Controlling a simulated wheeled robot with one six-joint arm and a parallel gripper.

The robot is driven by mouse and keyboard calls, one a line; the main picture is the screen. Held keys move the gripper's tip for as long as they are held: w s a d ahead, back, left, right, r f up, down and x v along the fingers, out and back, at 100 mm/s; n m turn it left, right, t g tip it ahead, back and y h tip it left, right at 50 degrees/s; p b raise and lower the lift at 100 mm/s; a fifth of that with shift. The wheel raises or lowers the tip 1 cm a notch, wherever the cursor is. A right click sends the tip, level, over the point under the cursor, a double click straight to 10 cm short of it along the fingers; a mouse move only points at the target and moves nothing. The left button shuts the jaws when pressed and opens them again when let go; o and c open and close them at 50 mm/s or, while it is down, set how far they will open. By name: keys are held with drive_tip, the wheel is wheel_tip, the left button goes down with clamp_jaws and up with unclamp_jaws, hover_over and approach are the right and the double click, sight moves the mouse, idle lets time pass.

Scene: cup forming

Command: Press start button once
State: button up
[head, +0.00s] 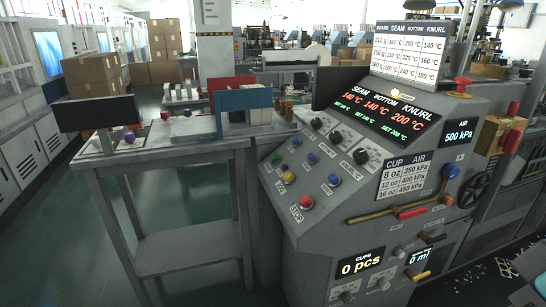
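The grey control panel (345,206) of a machine stands at the right of the head view, with its sloped face towards me. On its left part are a small green button (276,159), a yellow button (288,177) and a red button (306,202) with a label below it that seems to read STOP. Blue buttons (312,158) sit to the right of these. I cannot read which button is labelled start. No hand or tool touches the panel. My gripper is not in view.
Black knobs (335,138) and a red temperature display (378,110) sit higher on the panel. A grey table (182,149) stands left of the machine. Green floor (62,230) is clear at left.

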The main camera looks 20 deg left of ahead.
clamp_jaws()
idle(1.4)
